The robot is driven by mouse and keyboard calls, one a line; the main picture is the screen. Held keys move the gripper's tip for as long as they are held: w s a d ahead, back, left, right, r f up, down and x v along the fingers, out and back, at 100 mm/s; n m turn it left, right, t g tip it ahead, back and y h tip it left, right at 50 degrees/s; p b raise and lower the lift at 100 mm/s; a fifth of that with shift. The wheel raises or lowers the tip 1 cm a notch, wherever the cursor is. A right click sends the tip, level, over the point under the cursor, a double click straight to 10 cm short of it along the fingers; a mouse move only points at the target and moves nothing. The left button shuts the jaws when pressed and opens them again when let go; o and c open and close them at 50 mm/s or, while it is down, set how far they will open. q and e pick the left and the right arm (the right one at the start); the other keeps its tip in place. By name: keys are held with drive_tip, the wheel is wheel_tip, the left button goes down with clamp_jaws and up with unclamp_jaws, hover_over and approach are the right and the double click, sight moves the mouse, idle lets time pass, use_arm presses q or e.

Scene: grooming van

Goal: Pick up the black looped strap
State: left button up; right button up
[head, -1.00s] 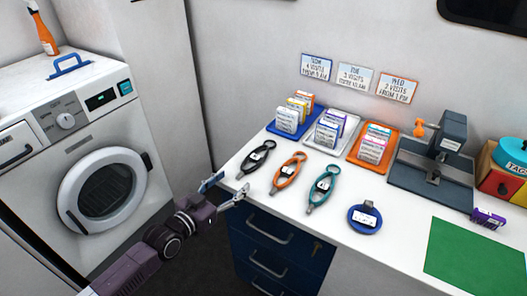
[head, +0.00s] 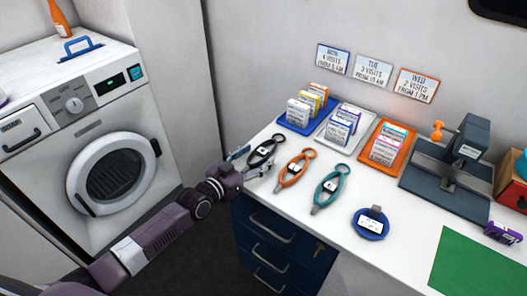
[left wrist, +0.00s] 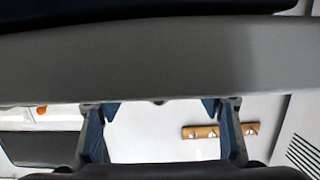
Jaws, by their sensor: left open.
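The black looped strap (head: 266,150) lies on the white counter at its left end, with a pale label on it and its small ring toward the wall. My left gripper (head: 256,168) is open at the counter's left front edge, right beside the strap's near end. Its fingers partly overlap that end in the head view, and I cannot tell whether they touch it. The strap cannot be made out there. My right gripper is not in view.
An orange strap (head: 296,168) and a teal strap (head: 331,186) lie just right of the black one. Behind are a blue tray (head: 284,122), a white tray and an orange tray with boxes. Navy drawers (head: 272,235) stand below; a washing machine (head: 115,180) is left.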

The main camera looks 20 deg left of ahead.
sight(264, 152)
use_arm(q)
drive_tip(key=shift+x, duration=1.3)
drive_tip(key=shift+c, duration=0.3)
drive_tip(key=c, duration=1.3)
